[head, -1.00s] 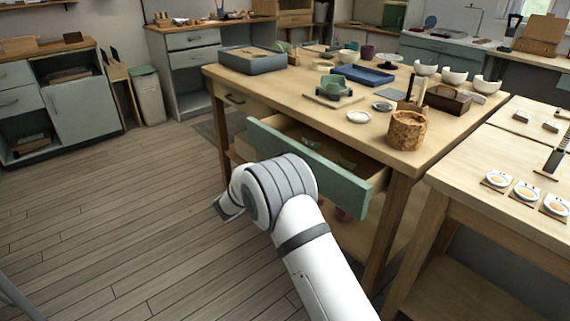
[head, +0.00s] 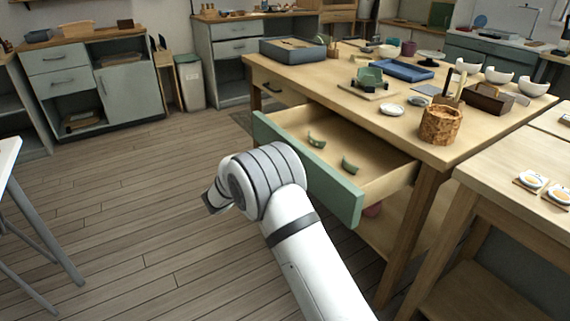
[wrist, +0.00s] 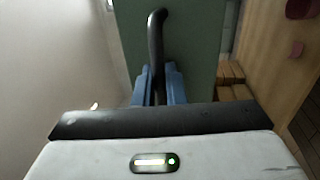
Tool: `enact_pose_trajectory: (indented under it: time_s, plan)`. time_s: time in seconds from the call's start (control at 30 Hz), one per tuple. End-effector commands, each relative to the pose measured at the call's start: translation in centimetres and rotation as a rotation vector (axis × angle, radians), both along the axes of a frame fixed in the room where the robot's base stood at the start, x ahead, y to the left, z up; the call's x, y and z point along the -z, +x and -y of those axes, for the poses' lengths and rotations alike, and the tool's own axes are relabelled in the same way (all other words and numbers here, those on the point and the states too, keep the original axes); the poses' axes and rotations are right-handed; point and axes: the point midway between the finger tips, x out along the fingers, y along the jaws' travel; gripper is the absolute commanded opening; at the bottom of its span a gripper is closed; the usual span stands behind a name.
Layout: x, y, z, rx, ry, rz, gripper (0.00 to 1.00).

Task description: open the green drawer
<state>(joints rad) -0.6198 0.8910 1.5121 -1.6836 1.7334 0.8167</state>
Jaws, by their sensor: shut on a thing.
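The green drawer (head: 335,189) stands pulled out from the wooden table, its green front toward me and its wooden inside showing. Two green curved pieces lie in it, one at the left (head: 316,140) and one nearer the right (head: 350,166). In the wrist view the drawer's green front (wrist: 195,40) fills the upper middle, with a dark curved handle (wrist: 156,40) on it. My gripper (wrist: 157,88) is shut on the handle, its blue fingers on either side of the bar. In the head view my arm hides the handle and the fingers.
The wooden table (head: 420,150) holds a cork-like pot (head: 440,125), a blue tray (head: 402,70), a small white dish (head: 392,109) and several bowls. A second table (head: 500,185) stands close at the right.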

Motion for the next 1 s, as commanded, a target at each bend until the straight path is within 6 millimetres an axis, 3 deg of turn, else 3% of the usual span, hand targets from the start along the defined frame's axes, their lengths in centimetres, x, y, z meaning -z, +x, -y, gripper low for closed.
enact_pose_trajectory:
  time_s: [0.07,0.1,0.27,0.57,1.0]
  plan:
    - [-0.1,0.2,-0.1,-0.008,0.002,0.003,0.00]
    - [-0.1,0.2,-0.1,-0.008,0.002,0.003,0.11]
    - [-0.1,0.3,0.1,-0.006,0.002,0.003,0.24]
    - [-0.1,0.0,-0.2,-0.003,0.002,0.003,0.24]
    - [1.1,-3.4,-5.5,-0.005,0.001,0.003,0.24]
